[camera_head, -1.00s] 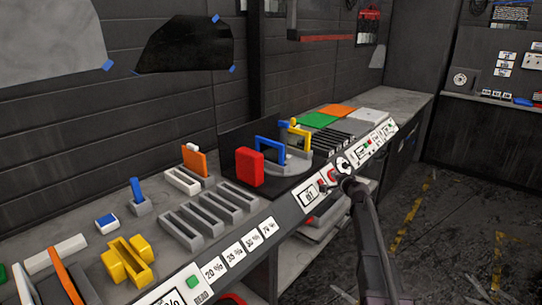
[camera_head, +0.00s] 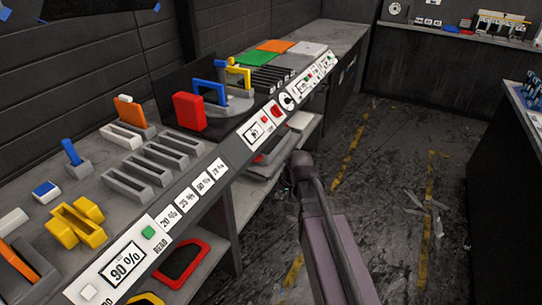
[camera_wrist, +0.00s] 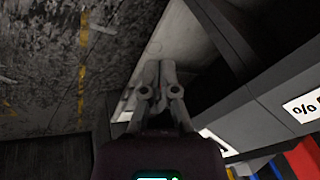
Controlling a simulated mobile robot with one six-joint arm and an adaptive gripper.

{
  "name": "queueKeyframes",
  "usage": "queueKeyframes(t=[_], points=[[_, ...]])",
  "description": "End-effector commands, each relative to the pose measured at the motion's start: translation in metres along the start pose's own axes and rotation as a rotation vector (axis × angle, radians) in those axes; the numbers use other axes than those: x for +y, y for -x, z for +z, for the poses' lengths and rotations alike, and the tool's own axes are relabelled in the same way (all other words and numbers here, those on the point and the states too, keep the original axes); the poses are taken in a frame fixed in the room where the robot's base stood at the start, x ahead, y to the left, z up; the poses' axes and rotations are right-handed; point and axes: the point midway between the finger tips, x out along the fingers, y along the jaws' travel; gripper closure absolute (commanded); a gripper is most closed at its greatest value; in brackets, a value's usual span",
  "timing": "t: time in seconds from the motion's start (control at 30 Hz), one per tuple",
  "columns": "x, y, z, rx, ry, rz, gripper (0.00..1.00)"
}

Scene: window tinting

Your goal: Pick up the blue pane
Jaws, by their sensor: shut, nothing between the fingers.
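A blue upright square frame (camera_head: 209,92), the likeliest blue pane, stands on the grey round stand on the bench, just behind a thick red block (camera_head: 188,111). A yellow frame (camera_head: 238,74) stands behind it. A smaller blue upright piece (camera_head: 71,152) sits in a grey holder farther left. My gripper (camera_wrist: 158,72) is shut and empty in the wrist view, over the shelf and floor at the bench's front. In the head view my arm is in front of the bench, well apart from the blue frame; its fingers are hard to make out.
The bench front (camera_head: 172,214) carries percent labels and buttons. Empty grey slotted racks (camera_head: 165,157), a yellow holder (camera_head: 75,222) and an orange piece in a holder stand on top. Below is a shelf with a red frame (camera_head: 181,264). Open floor (camera_head: 405,220) lies to the right.

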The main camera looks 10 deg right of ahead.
Motion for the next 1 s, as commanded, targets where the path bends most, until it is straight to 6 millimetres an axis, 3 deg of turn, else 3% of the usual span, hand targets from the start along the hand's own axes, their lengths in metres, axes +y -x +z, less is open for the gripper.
queueKeyframes(t=[0.03, 0.1, 0.23, 0.4, 0.67, 0.8, 0.87, 1.0], points=[[0.009, 0.006, 0.031, -0.053, 0.032, 0.054, 1.0], [0.021, 0.011, 0.057, -0.12, 0.065, 0.122, 1.0], [0.037, 0.021, 0.09, -0.211, 0.103, 0.212, 1.0], [0.045, 0.027, 0.106, -0.26, 0.12, 0.261, 1.0], [0.045, 0.027, 0.106, -0.263, 0.121, 0.264, 1.0], [0.045, 0.027, 0.106, -0.262, 0.121, 0.263, 0.58], [0.045, 0.027, 0.106, -0.262, 0.121, 0.263, 0.43], [0.045, 0.027, 0.106, -0.262, 0.12, 0.263, 0.43]])
